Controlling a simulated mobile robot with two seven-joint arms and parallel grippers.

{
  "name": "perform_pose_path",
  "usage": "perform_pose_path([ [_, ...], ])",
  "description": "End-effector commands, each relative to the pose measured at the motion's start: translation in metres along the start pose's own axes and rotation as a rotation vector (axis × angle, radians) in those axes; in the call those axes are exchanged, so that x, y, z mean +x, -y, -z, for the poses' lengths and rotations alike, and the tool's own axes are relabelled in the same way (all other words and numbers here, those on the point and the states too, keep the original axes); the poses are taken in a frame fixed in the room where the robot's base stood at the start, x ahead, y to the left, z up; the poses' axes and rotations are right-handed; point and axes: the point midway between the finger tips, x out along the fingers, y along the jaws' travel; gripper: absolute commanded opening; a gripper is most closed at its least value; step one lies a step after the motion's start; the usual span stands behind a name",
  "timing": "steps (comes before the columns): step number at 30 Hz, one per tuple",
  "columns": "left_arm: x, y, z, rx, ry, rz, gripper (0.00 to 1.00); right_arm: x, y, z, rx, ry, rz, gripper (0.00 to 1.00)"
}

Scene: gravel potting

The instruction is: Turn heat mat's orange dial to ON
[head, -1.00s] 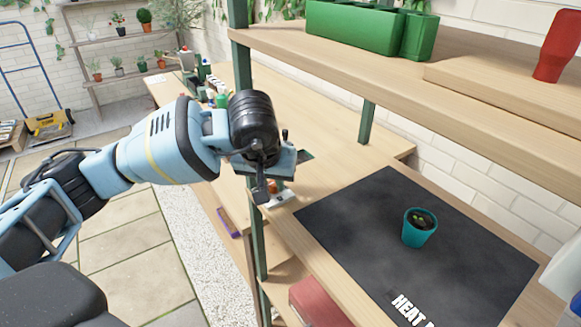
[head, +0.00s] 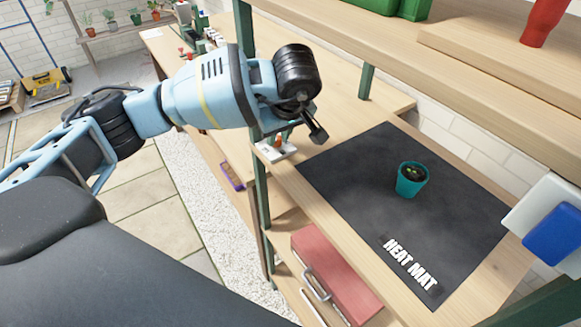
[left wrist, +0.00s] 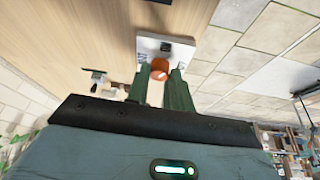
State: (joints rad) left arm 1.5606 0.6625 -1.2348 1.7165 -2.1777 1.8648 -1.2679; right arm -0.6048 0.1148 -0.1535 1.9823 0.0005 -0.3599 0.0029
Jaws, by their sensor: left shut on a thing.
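The orange dial (left wrist: 159,68) sits on a small white control box (left wrist: 185,47) with a black square switch or socket beside it. My left gripper (left wrist: 161,80) is shut on the dial, one green finger on each side. In the head view the white box (head: 275,152) lies at the left corner of the black heat mat (head: 350,180), by the green shelf post. My gripper's body hides much of the dial there. The ON marking is too small to read. My right gripper is not in view.
A teal pot (head: 411,181) with a seedling stands on the mat. The green post (head: 262,200) is close to my left wrist. An upper shelf (head: 450,85) overhangs the bench. A red toolbox (head: 333,275) sits below. A white and blue object (head: 552,235) is at right.

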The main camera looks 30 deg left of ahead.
Motion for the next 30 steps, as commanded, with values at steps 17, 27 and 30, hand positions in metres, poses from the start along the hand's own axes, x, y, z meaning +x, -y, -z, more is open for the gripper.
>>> perform_pose_path([
  [17, 0.006, 0.004, 0.003, -0.503, -0.011, 0.236, 0.00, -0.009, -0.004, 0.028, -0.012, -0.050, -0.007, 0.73],
  [27, 0.008, 0.002, 0.002, -0.710, -0.009, 0.321, 0.00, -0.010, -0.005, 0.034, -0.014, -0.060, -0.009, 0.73],
  [30, 0.008, 0.002, 0.001, -0.747, -0.008, 0.337, 0.01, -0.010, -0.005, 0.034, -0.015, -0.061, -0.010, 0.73],
])
